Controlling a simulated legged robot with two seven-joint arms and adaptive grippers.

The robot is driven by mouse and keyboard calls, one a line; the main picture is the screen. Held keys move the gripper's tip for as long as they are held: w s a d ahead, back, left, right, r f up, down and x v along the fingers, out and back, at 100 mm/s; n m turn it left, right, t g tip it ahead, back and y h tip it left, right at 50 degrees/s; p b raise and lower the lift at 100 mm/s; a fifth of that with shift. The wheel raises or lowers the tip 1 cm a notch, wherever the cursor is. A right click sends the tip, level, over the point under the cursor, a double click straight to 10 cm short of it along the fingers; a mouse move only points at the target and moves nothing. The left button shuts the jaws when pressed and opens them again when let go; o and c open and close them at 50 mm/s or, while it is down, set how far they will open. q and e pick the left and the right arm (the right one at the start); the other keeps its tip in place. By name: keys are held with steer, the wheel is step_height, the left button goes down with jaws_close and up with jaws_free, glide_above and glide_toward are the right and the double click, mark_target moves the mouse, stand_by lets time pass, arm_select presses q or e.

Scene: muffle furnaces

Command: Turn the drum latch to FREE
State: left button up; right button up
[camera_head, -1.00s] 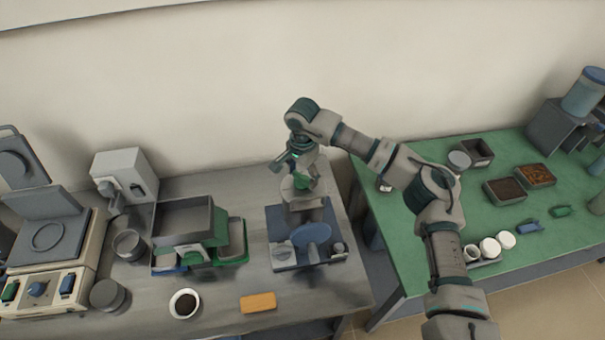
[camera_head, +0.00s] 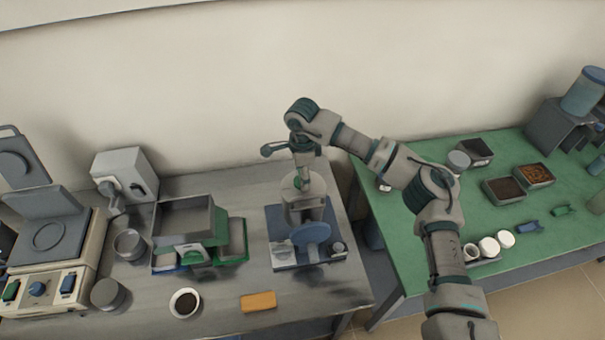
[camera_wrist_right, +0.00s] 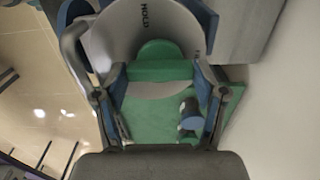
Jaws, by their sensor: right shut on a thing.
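The drum (camera_head: 297,190) is a pale round body on top of a machine with a blue base plate (camera_head: 281,222). In the right wrist view the drum's pale face (camera_wrist_right: 110,40) carries the word HOLD; a second label at its right edge is partly hidden. The green latch (camera_wrist_right: 160,70) lies between the fingers of my right gripper (camera_wrist_right: 160,105), which is shut on it. In the head view my right gripper (camera_head: 304,172) points down onto the drum top from above. The latch's exact pointing is hard to read. My left gripper is not in view.
A white cup (camera_head: 184,303) is at the front. The green table (camera_head: 420,265) at right holds trays and white jars (camera_head: 490,247). The wall is close behind.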

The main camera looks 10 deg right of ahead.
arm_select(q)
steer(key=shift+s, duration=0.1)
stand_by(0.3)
arm_select(e)
steer(key=o, duration=1.1)
steer(key=shift+w, duration=0.1)
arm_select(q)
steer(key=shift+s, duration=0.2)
arm_select(e)
steer(key=shift+o, duration=0.2)
steer(key=shift+r, duration=0.1)
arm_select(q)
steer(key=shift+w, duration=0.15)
arm_select(e)
step_height(320, 180, up, 12)
steer(key=shift+f, duration=0.25)
